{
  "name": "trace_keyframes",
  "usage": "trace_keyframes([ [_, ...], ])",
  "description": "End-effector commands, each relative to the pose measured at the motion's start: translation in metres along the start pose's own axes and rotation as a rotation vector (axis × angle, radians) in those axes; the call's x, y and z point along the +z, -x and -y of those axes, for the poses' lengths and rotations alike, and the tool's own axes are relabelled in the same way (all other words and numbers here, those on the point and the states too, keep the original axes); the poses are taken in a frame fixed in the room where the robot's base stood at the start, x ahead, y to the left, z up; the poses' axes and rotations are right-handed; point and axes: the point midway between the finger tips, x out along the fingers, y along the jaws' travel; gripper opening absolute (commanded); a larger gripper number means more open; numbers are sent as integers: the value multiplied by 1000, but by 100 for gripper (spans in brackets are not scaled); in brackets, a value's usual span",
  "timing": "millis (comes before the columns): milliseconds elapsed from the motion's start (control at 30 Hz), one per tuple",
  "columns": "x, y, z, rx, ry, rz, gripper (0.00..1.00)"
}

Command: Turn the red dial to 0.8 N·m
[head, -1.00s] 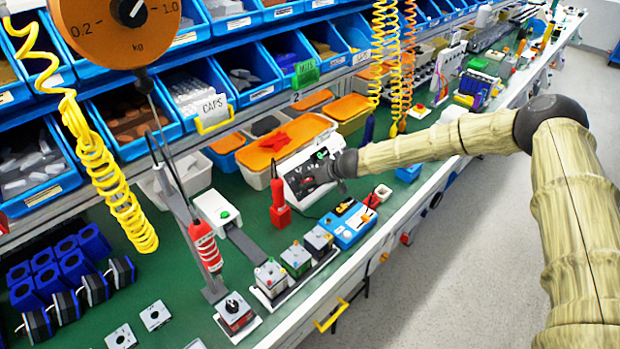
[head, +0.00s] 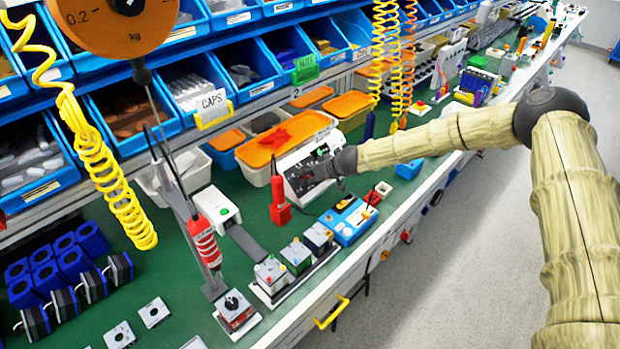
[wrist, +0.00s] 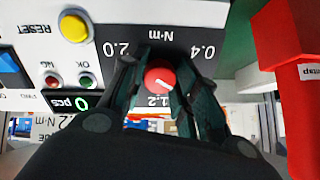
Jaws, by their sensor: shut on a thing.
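The red dial (wrist: 158,76) sits on a black panel in the wrist view, with my gripper's two dark fingers (wrist: 158,88) closed on its left and right sides. The panel reads N·m above the dial, 2.0 at left, 0.4 at right and 1.2 below. A pale mark on the dial appears to point down and right, between 1.2 and 0.4; the exact setting is unclear, and the right finger covers part of that arc. In the head view the white-and-black control box (head: 297,182) stands on the bench, with my gripper (head: 337,168) against its face.
The box also carries a yellow button (wrist: 74,27), small red and green lamps and a pcs display (wrist: 70,103). Orange-lidded bins stand behind.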

Motion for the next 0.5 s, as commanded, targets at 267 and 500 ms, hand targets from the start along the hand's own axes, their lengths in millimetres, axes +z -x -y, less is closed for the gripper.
trace_keyframes([
  [267, 1, -1, -1, 1, -68, -3, 7],
  [500, 0, 0, -1, 2, -80, -3, 7],
])
